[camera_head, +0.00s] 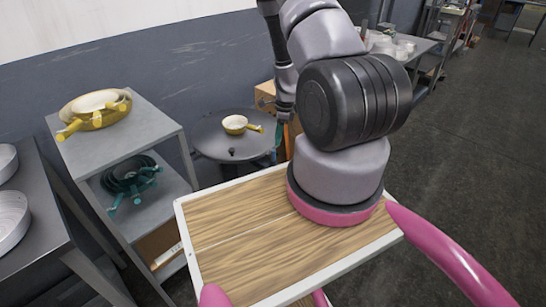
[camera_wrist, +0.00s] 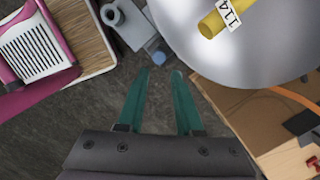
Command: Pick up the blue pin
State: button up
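My gripper (camera_wrist: 162,74) shows in the wrist view with its two teal fingers apart and nothing between them. A small blue piece (camera_wrist: 158,57) lies just past the fingertips, beside the round table's rim; I cannot tell for sure whether it is the blue pin. In the head view no blue pin can be made out. A small dark piece (camera_head: 232,152) stands on the round table (camera_head: 212,139), near a small yellow pan (camera_head: 235,123). A yellow handle (camera_wrist: 213,25) with a number label shows over the round surface in the wrist view.
A grey shelf (camera_head: 145,113) at the left holds yellow pans (camera_head: 97,107) on top and dark green pans (camera_head: 130,177) below. A cardboard box (camera_wrist: 235,103) is right of my gripper. Dark floor shows beneath the fingers.

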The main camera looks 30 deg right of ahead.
aim_at(274, 150)
jog(key=shift+w+a+f, duration=0.1)
jog(key=shift+a+f, duration=0.15)
jog(key=shift+f, duration=0.65)
jog(key=shift+w+a+f, duration=0.1)
jog(key=shift+a+f, duration=0.1)
jog(key=shift+f, duration=0.65)
jog(key=shift+w+a+f, duration=0.1)
jog(key=shift+a+f, duration=0.15)
jog(key=shift+f, duration=0.65)
grip_shut()
